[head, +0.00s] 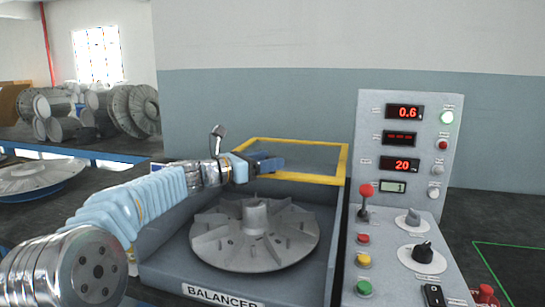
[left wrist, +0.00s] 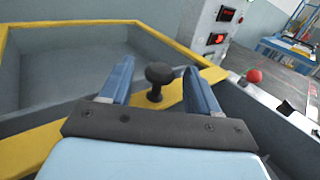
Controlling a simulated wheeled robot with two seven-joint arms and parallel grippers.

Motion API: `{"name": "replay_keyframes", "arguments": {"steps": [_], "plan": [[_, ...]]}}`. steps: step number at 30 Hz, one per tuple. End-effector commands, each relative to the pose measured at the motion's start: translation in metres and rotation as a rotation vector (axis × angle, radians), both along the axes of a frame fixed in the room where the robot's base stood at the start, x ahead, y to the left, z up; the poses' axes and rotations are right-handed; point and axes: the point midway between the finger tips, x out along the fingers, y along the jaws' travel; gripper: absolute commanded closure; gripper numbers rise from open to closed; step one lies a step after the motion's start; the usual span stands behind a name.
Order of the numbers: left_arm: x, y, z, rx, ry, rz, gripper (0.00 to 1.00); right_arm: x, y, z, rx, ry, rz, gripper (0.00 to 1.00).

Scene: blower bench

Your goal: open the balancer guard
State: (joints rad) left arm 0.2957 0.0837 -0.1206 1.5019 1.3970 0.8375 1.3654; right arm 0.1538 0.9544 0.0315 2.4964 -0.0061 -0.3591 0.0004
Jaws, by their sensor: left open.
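The balancer guard (head: 347,163) is a yellow frame around a grey panel at the back of the balancer tub. The finned rotor (head: 255,235) lies uncovered in front of it. In the left wrist view a black knob (left wrist: 158,75) stands on the guard's yellow bar (left wrist: 40,147). My left gripper (head: 268,161) is at the guard's near edge. In the wrist view its open blue fingers (left wrist: 158,68) lie on either side of the knob, with gaps showing; no grip is visible. In the head view the gripper hides the knob. My right gripper is out of view.
A control panel (head: 405,150) with red displays, a red-knobbed lever (head: 365,190) and several buttons stands right of the tub. A bench with metal rotors (head: 130,108) is at the back left. A grey wall is behind.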

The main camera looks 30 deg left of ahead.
Motion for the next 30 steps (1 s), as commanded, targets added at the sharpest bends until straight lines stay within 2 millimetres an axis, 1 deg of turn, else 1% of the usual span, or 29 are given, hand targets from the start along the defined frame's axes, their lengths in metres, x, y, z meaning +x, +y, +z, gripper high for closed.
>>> {"name": "replay_keyframes", "arguments": {"steps": [1, 3, 6, 14, 15, 17, 24, 26, 27, 30], "plan": [[0.006, -0.003, 0.001, -0.001, 0.0, -0.001, 0.39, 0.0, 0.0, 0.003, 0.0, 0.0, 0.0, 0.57], [0.012, -0.005, 0.001, 0.0, 0.0, 0.0, 0.39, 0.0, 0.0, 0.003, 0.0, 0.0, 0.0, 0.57], [0.017, -0.008, 0.0, 0.0, 0.0, 0.0, 0.39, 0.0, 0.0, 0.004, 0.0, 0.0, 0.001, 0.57], [0.018, -0.009, 0.0, 0.0, 0.0, 0.0, 0.39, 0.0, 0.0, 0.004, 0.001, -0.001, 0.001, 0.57], [0.018, -0.009, 0.0, 0.0, 0.0, 0.0, 0.42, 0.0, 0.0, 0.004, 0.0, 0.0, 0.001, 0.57], [0.018, -0.009, 0.0, 0.001, 0.0, 0.0, 0.51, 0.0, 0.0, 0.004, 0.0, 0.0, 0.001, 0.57], [0.018, -0.008, 0.0, 0.001, 0.0, 0.0, 0.88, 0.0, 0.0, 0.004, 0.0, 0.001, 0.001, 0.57], [0.018, -0.008, 0.0, 0.001, 0.0, 0.0, 0.97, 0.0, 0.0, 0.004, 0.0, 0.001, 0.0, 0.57], [0.018, -0.008, 0.0, 0.001, 0.0, 0.0, 1.0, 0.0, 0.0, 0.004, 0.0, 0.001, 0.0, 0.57], [0.018, -0.008, 0.0, 0.001, 0.0, 0.0, 1.0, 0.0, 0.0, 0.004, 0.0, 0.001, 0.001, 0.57]]}}
